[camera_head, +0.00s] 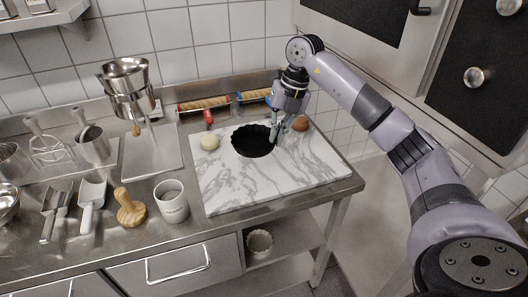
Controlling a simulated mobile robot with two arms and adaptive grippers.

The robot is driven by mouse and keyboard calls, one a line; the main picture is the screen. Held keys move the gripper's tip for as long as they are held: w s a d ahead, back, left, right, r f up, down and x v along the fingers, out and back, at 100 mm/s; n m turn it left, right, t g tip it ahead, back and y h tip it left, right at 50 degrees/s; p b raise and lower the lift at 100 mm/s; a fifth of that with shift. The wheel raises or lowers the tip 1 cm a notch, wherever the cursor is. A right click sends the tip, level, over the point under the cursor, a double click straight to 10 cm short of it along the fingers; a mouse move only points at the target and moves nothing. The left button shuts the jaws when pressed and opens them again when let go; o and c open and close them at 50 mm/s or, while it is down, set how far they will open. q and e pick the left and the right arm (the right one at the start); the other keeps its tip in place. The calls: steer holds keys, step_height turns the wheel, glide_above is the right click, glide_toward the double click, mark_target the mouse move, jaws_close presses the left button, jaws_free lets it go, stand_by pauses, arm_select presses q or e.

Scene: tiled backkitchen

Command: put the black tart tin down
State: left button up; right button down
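The black tart tin (250,142) is a round, dark, fluted-edged dish at the upper middle of the white marble board (240,188). It looks level; I cannot tell whether it rests on the board or hangs just above it. My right gripper (275,138) points down at the tin's right edge, its fingertips close together on the rim. The fingers cover a small part of that edge. My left gripper is not in view.
A pale ball (210,142) is left of the tin, and a brown ball (300,123) is right of my gripper. A white mug (172,203) and wooden stamp (130,210) stand left. The board's front is clear.

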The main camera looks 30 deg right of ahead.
steer(key=w+d+r+m+t+h, duration=0.1)
steer(key=d+r+m, duration=0.3)
steer(key=r+m, duration=0.3)
steer(key=m+p, duration=0.2)
steer(key=p, duration=0.2)
glide_toward(281, 169)
steer(key=x, duration=0.6)
steer(key=shift+f, duration=0.2)
steer(key=c, duration=1.8)
jaws_free()
